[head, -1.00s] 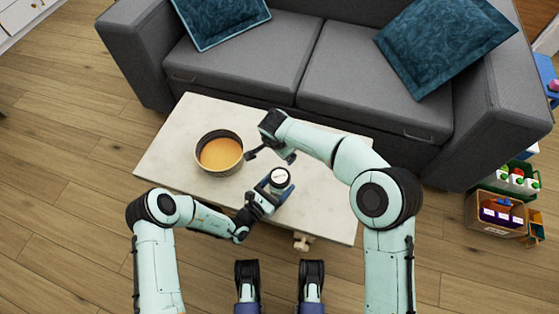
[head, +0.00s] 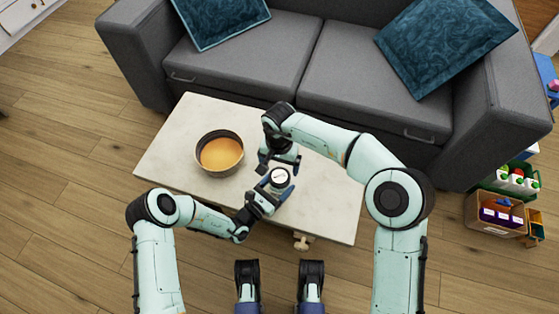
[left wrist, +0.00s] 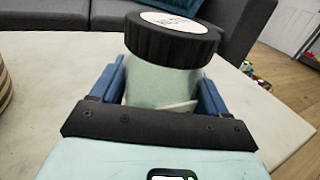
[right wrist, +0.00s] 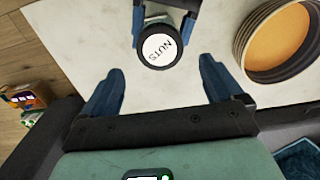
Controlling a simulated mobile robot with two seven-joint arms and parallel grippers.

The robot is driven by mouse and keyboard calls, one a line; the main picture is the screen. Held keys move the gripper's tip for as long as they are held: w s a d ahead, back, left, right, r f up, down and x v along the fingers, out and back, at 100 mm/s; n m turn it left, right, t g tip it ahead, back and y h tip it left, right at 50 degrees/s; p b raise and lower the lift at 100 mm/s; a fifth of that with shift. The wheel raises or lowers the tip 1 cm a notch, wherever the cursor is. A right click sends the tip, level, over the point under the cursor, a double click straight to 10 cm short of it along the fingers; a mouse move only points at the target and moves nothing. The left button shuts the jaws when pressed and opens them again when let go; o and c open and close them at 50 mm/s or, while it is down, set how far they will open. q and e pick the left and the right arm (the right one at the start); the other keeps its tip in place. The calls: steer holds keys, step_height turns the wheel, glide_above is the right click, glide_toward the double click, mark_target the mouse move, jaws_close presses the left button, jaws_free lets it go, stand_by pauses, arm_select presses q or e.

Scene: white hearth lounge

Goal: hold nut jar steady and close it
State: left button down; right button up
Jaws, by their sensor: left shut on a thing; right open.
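The nut jar (head: 280,181) stands on the coffee table. In the left wrist view its pale green body (left wrist: 160,85) carries a black ribbed lid (left wrist: 172,40), which looks slightly tilted. In the right wrist view the lid's white label reads NUTS (right wrist: 160,50). My left gripper (head: 272,190) is shut around the jar's body below the lid. My right gripper (head: 279,166) is open and empty, close beside the jar on its sofa side. In the right wrist view the jar lies ahead of its spread fingers (right wrist: 160,78). Whether the lid is seated cannot be told.
A round bowl (head: 219,153) with orange inside stands left of the jar on the pale coffee table (head: 165,155). A grey sofa (head: 250,60) with blue cushions is behind the table. The table's right part is clear. Boxes of goods stand on the floor at right.

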mark_target(280, 176)
step_height(280, 176, down, 7)
steer(key=shift+r, duration=0.1)
stand_by(0.4)
